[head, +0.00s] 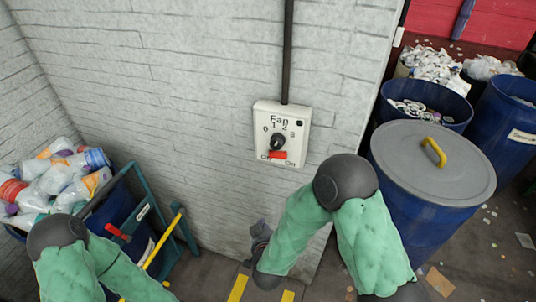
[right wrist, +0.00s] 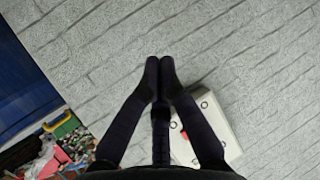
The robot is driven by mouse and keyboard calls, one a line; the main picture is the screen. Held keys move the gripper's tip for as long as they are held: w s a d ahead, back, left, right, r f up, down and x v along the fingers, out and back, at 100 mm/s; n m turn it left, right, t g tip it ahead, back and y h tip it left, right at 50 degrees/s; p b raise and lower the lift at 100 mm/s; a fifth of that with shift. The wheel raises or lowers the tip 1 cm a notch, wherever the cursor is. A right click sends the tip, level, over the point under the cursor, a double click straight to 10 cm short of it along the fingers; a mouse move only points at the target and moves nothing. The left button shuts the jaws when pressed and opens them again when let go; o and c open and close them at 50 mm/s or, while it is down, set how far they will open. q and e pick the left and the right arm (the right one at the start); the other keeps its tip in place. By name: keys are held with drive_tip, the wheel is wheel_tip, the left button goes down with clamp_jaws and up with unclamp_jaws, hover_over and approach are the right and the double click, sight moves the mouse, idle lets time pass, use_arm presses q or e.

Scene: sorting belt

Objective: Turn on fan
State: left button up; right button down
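The fan switch box (head: 294,113) is a white panel on the grey brick wall, marked "Fan" with the numbers 0 to 3. It has a black round knob (head: 278,142) and a red switch piece (head: 278,155) below it, beside small off/on lettering. The knob's exact setting is too small to tell. My right gripper (head: 262,232) is below the box, near the wall. In the right wrist view its fingertips (right wrist: 160,62) are together with nothing between them, and the white box (right wrist: 228,139) is partly hidden behind the right finger. My left gripper is outside the view.
A blue barrel with a grey lid (head: 420,145) stands right of the wall's edge, with open bins (head: 450,120) behind. A bin of plastic bottles (head: 122,212) and a teal frame (head: 152,198) stand at left. The wall around the box is clear.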

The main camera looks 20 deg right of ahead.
sight(271, 154)
wheel_tip(271, 154, up, 17)
drive_tip(key=s+m+t+h+p, duration=0.1)
drive_tip(key=t+h+p, duration=0.1)
drive_tip(key=t+h, duration=0.2)
drive_tip(key=shift+s+d+m+h, duration=0.2)
drive_tip(key=shift+m+h, duration=0.1)
drive_tip(key=shift+h, duration=0.1)
drive_tip(key=shift+w+r, duration=0.1)
drive_tip(key=p+x, duration=0.1)
drive_tip(key=x, duration=1.3)
drive_tip(key=shift+r, duration=0.1)
drive_tip(key=shift+a, duration=0.2)
